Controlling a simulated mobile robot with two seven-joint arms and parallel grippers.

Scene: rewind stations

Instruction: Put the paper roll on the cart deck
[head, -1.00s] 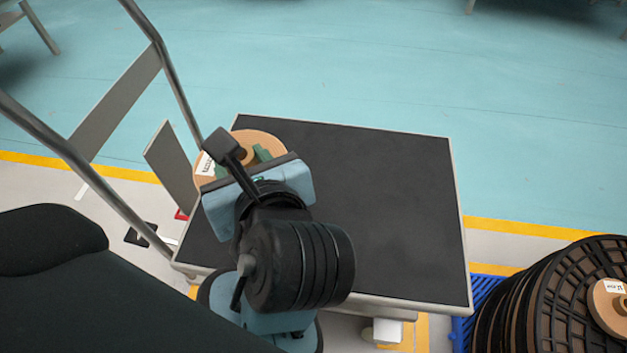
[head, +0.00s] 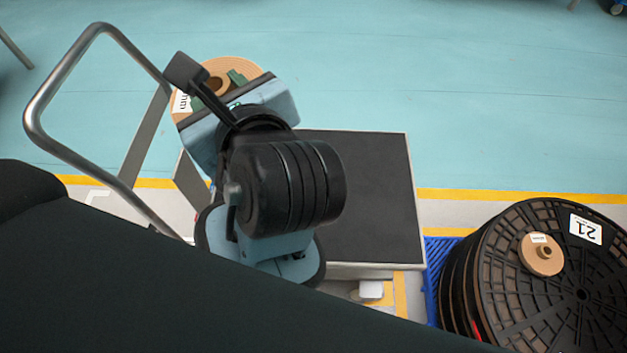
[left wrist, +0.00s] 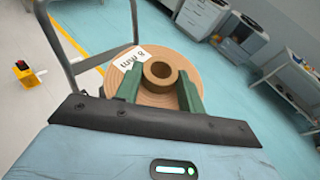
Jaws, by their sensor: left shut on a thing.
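The paper roll (head: 228,64) is a tan disc with a raised core and a white label. It also shows in the left wrist view (left wrist: 161,98), where the label reads "8 mm". My left gripper (head: 217,89) is shut on its core, with one green finger on each side. The cart deck (head: 372,190) is a flat black top with a pale rim. In the head view the roll appears beyond the deck's far left corner; its height is hard to judge. My left wrist hides the deck's left part. My right gripper is not in view.
The cart's tubular handle (head: 98,38) rises at the left, close to the roll. Large black reels (head: 580,262) stand on a blue pallet (head: 437,262) at the right, with a small tan roll (head: 536,262) on top. The visible deck is bare.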

